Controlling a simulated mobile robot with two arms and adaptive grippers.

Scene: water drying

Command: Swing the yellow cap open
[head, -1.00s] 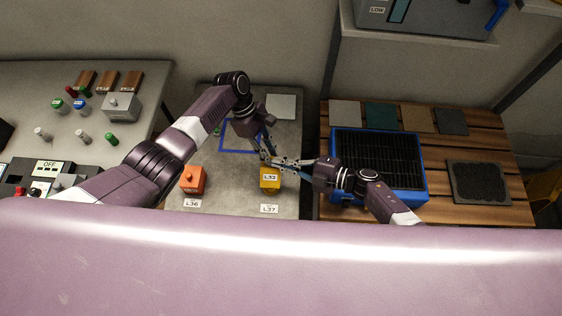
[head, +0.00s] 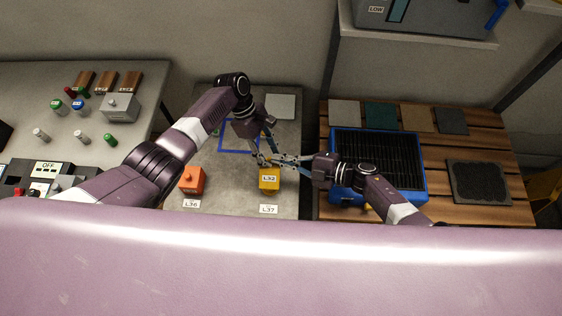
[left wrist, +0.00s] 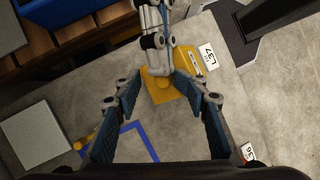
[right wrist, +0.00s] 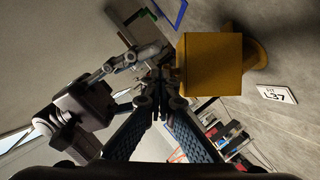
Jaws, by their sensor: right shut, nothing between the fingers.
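I cannot tell how far the cap is swung. My left gripper (left wrist: 158,82) is open, its fingertips spread on either side of the yellow plate with a gap showing. My right gripper (right wrist: 160,88) is shut and empty, its tips close beside the block; contact cannot be told.
An orange block (head: 191,180) stands to the left on the same table. A blue square outline (head: 224,151) lies behind. A blue tray with a black grid (head: 422,180) sits on the wooden table at right, below my right arm. Both grippers are crowded close together.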

